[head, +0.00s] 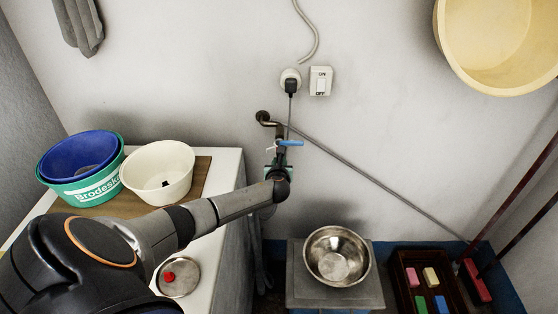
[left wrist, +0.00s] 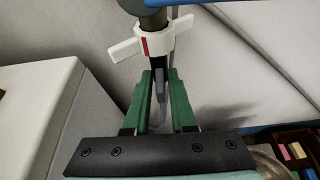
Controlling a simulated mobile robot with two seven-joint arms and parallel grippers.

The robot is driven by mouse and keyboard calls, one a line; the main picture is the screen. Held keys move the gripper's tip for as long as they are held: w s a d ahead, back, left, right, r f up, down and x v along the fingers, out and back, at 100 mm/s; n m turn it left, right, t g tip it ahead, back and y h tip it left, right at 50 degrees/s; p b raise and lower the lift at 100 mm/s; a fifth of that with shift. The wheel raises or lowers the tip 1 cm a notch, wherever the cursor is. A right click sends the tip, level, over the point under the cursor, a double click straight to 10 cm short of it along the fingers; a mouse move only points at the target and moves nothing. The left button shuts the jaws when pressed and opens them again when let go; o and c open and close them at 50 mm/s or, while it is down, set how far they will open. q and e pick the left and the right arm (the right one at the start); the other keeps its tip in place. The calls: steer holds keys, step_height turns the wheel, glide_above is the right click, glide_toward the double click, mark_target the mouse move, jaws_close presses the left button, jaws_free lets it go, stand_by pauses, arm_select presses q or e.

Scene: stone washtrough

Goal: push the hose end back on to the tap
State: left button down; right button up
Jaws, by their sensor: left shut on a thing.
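My left gripper (head: 278,168) is just under the tap. Its green fingers (left wrist: 168,77) are shut on the grey hose end, and the hose (left wrist: 182,113) hangs down between them. The fingers partly hide the hose end; I cannot tell whether it touches the spout. My right gripper is not in view.
A white counter (head: 229,165) at left holds blue and green basins (head: 80,165) and a cream bucket (head: 157,172). A steel bowl (head: 337,257) stands on a grey stool (head: 305,290) below. A socket with plug (head: 291,84) and a switch (head: 320,81) are above the tap.

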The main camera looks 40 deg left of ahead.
arm_select(q)
steer(key=shift+w+a+r, duration=0.2)
steer(key=shift+r, duration=0.15)
steer(key=c, duration=1.1)
jaws_free()
steer(key=shift+c, duration=0.2)
steer(key=shift+o, duration=1.1)
steer(key=shift+f, duration=0.15)
steer(key=shift+d, duration=0.1)
steer(key=shift+s+d+r+p, duration=0.2)
steer(key=shift+s+d+p, duration=0.1)
steer(key=shift+s, duration=0.15)
steer(key=p+v, duration=0.2)
steer(key=v, duration=0.9)
steer(key=shift+s+d, duration=0.1)
